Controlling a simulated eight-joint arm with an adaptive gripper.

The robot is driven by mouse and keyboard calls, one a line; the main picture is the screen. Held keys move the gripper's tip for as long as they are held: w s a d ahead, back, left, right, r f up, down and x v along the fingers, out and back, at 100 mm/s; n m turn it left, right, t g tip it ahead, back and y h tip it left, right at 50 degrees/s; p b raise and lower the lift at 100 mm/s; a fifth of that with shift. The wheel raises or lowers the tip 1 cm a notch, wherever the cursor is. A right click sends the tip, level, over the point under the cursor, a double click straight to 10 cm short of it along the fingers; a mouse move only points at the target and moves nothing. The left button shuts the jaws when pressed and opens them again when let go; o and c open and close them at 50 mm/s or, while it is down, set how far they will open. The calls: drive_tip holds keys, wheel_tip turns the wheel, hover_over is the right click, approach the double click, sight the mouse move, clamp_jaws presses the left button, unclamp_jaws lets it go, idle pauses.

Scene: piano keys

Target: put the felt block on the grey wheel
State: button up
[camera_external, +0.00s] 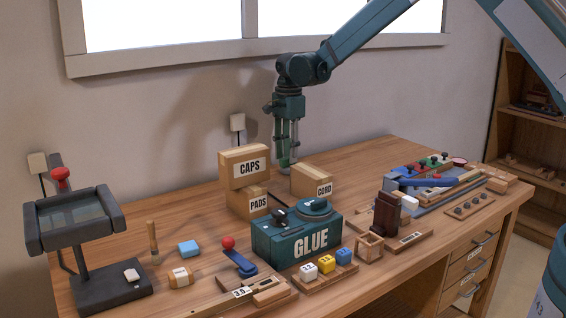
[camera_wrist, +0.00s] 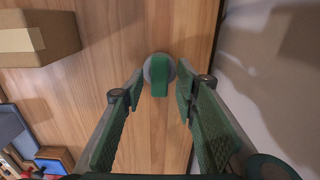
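A green block (camera_wrist: 159,75) stands on a round grey disc (camera_wrist: 148,70) in the wrist view; I take these for the felt block and the grey wheel, but cannot be sure. My gripper (camera_wrist: 160,82) is open, its two fingers spread to the left and right of the green block with gaps on both sides. In the external view my gripper (camera_external: 286,160) points down at the back of the desk, behind the cardboard boxes. The boxes partly hide what is under the fingertips there.
Cardboard boxes marked CAPS (camera_external: 247,168), PADS (camera_external: 246,203) and CORD (camera_external: 311,182) stand in front of my gripper. The green GLUE box (camera_external: 296,242) is nearer the front. A wall (camera_wrist: 265,70) is close on the wrist view's right. Bare wood lies around the disc.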

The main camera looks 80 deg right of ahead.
sight(288, 158)
wheel_tip(288, 158, up, 11)
drive_tip(key=shift+p, duration=0.35)
drive_tip(key=shift+f, duration=0.1)
idle(0.6)
drive_tip(key=s+a+r+n+t, duration=0.1)
drive_tip(key=s+a+r+n, duration=0.25)
drive_tip(key=a+r, duration=0.65)
drive_tip(key=s+a+r+n+t+h, duration=0.1)
drive_tip(key=s+a+r+n, duration=0.3)
drive_tip(key=a, duration=0.9)
drive_tip(key=s+a+r+n+t, duration=0.15)
drive_tip(key=a+r+n, duration=0.35)
drive_tip(key=a+r, duration=0.55)
drive_tip(key=s+a+n+t, duration=0.2)
drive_tip(key=s+a+n, duration=0.5)
drive_tip(key=s+a, duration=0.75)
drive_tip(key=s+a+f+n+t+y, duration=0.1)
drive_tip(key=s+a+f+n, duration=0.4)
drive_tip(key=s+a, duration=0.6)
drive_tip(key=shift+s+a+f+n+t, duration=0.2)
drive_tip(key=shift+s+a+n+t, duration=0.2)
drive_tip(key=shift+s+n, duration=0.75)
